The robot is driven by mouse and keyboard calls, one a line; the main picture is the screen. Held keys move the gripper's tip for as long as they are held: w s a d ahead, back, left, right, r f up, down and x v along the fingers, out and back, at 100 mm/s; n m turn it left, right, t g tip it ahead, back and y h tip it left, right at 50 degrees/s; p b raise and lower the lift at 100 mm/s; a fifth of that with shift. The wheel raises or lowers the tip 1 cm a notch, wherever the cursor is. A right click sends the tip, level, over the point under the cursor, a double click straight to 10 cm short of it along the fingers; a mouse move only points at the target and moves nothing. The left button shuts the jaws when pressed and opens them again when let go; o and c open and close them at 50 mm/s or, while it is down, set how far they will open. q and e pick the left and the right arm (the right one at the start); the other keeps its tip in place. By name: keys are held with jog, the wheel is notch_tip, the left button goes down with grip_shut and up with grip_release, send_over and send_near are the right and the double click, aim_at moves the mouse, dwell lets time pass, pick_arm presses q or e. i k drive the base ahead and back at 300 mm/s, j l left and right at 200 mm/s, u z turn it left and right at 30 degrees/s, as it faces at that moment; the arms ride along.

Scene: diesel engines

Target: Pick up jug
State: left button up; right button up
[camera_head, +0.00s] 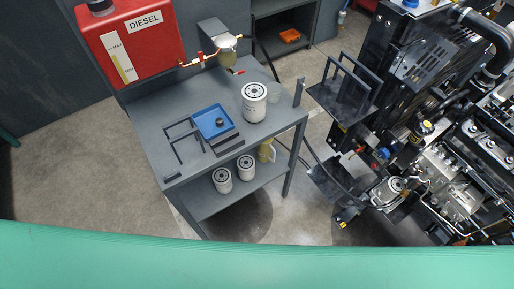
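Neither of my grippers is in view.
A blue tray (213,121) and black brackets (181,138) lie on the bench. A red diesel tank (130,43) stands at the back left. Two filters (222,180) (246,167) stand on the lower shelf. Engine machinery (440,120) fills the right. Floor left of the bench is clear.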

aim_at(264, 150)
jog(key=i+j, duration=0.1)
jog(key=j, duration=0.35)
jog(key=i+j+u, duration=0.15)
jog(key=j, duration=0.75)
jog(key=i+j+u, duration=0.1)
jog(key=j, duration=0.3)
jog(key=i, duration=0.1)
